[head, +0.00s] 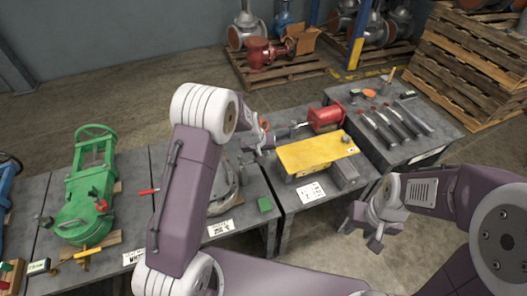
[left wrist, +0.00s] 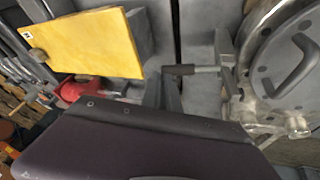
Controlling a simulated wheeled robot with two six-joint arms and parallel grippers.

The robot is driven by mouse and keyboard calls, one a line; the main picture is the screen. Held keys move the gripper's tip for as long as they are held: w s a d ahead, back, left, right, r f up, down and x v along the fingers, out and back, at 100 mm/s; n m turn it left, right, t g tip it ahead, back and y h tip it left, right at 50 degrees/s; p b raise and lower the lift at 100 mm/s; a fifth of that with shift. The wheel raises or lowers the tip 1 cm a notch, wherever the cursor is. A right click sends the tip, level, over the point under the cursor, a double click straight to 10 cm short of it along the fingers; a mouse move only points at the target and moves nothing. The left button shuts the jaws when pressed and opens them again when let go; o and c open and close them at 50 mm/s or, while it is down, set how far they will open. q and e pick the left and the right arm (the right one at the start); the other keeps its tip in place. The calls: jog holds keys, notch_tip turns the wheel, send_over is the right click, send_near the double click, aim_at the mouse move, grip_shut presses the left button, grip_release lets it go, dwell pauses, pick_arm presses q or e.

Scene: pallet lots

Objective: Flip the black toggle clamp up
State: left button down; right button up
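A black grip on a short metal rod (left wrist: 180,70), which looks like the toggle clamp's handle, lies across the gap beside the yellow plate (left wrist: 90,45) in the left wrist view. It lies about level in that picture. My left gripper (left wrist: 195,85) has its two grey fingers apart, with the black grip and rod showing between them; I cannot tell whether they touch. In the head view my left gripper (head: 262,140) is left of the yellow plate (head: 315,153), and the clamp is hard to make out. My right gripper (head: 366,228) is open and empty, in front of the table.
A red cylinder (head: 326,116) stands behind the yellow plate. A round metal flanged part (head: 226,190) is partly hidden behind my left arm. A green hatch (head: 88,200) sits on the left table. Several tools (head: 395,120) lie on the right table.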

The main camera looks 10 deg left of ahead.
pick_arm(q)
jog(key=r+p, duration=0.4)
jog(key=shift+w+a+r+p, duration=0.25)
jog(key=shift+w+a+p, duration=0.05)
jog(key=shift+p, duration=0.1)
jog(key=w+d+r+p, duration=0.1)
jog(key=d+r, duration=0.5)
jog(key=d, duration=0.1)
jog(key=shift+w+p, duration=0.15)
jog(key=shift+p, duration=0.15)
jog(key=shift+d+f, duration=0.1)
